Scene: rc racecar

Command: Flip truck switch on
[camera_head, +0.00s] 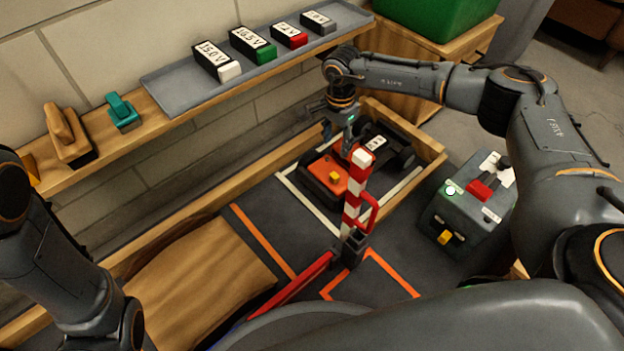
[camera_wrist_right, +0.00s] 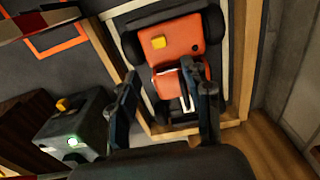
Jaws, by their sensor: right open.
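The truck is orange and black with dark wheels and stands in a white-outlined bay on the floor; its orange body (camera_head: 326,186) is nearest me. A yellow switch (camera_head: 335,177) sits on that orange body and also shows in the right wrist view (camera_wrist_right: 158,42). My right gripper (camera_head: 340,136) is open and points down above the truck's middle. In the right wrist view its fingers (camera_wrist_right: 165,82) are apart with nothing held, and the switch lies beyond their tips, not touched. Of my left arm only links show at the lower left; its gripper is out of view.
A red-and-white striped post (camera_head: 355,190) stands in front of the truck. A grey box (camera_head: 462,225) with a green light is at right. Wooden boards border the bay. A shelf tray (camera_head: 190,92) holds several labelled batteries.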

